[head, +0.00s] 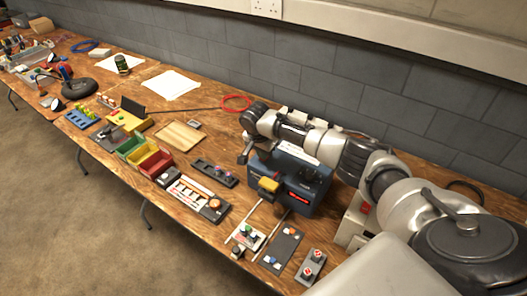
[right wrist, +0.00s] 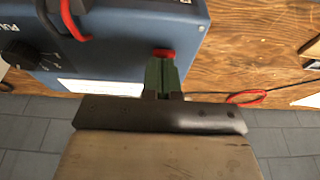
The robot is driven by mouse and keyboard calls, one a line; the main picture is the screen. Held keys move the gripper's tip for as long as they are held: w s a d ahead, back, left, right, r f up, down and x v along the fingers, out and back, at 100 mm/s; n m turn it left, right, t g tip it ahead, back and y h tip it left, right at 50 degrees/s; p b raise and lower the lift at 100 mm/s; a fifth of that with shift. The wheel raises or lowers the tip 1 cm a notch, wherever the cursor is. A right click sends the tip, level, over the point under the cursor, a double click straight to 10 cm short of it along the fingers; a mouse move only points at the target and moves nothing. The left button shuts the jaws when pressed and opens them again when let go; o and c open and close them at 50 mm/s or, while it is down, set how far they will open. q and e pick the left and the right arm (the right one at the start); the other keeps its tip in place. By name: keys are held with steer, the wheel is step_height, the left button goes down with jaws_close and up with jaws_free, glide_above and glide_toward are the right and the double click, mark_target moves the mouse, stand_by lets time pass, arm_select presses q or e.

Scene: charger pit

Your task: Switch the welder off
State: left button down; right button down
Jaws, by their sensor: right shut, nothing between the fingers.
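The welder (head: 312,206) is a blue box with a lit red display on its front, standing on the wooden bench. In the right wrist view the blue welder (right wrist: 115,62) fills the upper left, with a dark knob (right wrist: 20,54) at its left. A red switch (right wrist: 163,53) sits on it near the right edge. My right gripper (head: 243,158) is at the welder's left end in the head view. In the right wrist view its green fingers (right wrist: 161,66) are shut and empty, with the tips at the red switch. I cannot tell whether they touch it. My left gripper is not in view.
Red and green bins (head: 155,164), a wooden tray (head: 181,134) and several small switch panels (head: 278,250) lie left and in front of the welder. A red cable loop (head: 236,102) lies behind. A grey block wall (head: 300,70) runs along the back.

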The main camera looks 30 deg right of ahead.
steer(key=p, duration=0.1)
steer(key=h+p, duration=0.1)
steer(key=p, duration=0.1)
steer(key=shift+s+a+f, duration=0.2)
steer(key=shift+a+f, duration=0.05)
steer(key=shift+a, duration=0.1)
steer(key=shift+s+a+f+t+h+p, duration=0.1)
steer(key=shift+a+f+t+h+p, duration=0.1)
steer(key=shift+t+h+p, duration=0.35)
steer(key=shift+f, duration=0.1)
steer(key=shift+s+f, duration=0.1)
steer(key=shift+f, duration=0.1)
steer(key=shift+d, duration=0.1)
